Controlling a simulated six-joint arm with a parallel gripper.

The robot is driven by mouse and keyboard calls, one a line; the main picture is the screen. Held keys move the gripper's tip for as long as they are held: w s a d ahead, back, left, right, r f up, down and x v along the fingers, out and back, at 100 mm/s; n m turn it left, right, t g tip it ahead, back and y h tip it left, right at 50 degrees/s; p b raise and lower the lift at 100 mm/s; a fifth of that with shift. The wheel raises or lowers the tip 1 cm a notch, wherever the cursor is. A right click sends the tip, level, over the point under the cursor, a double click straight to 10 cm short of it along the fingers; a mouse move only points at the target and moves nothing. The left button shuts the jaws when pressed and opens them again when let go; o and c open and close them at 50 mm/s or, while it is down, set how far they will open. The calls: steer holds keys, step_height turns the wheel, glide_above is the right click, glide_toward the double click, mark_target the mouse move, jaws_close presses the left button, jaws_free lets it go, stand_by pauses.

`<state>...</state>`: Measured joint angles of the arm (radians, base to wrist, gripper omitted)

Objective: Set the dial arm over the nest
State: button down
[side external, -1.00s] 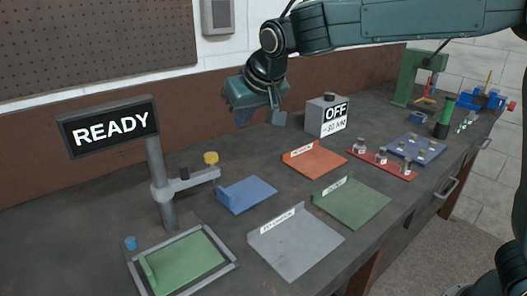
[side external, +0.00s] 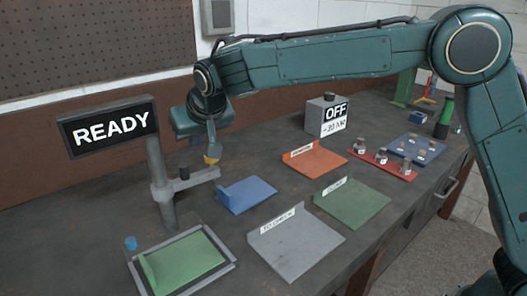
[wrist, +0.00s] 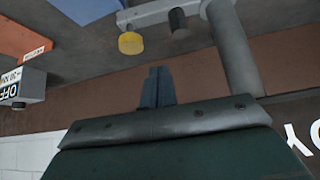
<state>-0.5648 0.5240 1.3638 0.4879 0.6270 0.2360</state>
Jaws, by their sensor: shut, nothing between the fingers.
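The grey dial arm (side external: 203,177) sticks out to the right from its post (side external: 158,165), with a yellow knob (side external: 211,160) at its end and a dark cylinder (side external: 184,172) on it. The nest (side external: 188,262), a green plate in a grey frame, lies at the lower left, below the post; the arm points away from it. My gripper (side external: 212,148) is shut and empty, fingers pointing down by the yellow knob and partly overlapping it in the side view. In the wrist view the knob (wrist: 130,43) is beyond the fingertips (wrist: 157,72), apart from them in the picture.
A READY display (side external: 108,127) tops the post. A small blue button (side external: 130,243) is beside the nest. Blue (side external: 247,195), orange (side external: 315,160), green (side external: 352,204) and grey (side external: 296,243) trays lie to the right. An OFF box (side external: 326,115) stands behind.

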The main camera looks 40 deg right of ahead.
mark_target(186, 176)
steer(key=shift+w+f, duration=0.1)
steer(key=shift+f, duration=0.05)
steer(key=shift+w+d+f, duration=0.1)
steer(key=shift+w+f, duration=0.25)
steer(key=shift+f, duration=0.9)
steer(key=shift+w+a+f, duration=0.1)
steer(key=shift+w+f, duration=0.2)
steer(key=shift+f, duration=0.95)
steer(key=shift+w+d+f, duration=0.1)
steer(key=shift+w+f, duration=0.25)
steer(key=shift+f, duration=0.9)
steer(key=shift+s, duration=0.15)
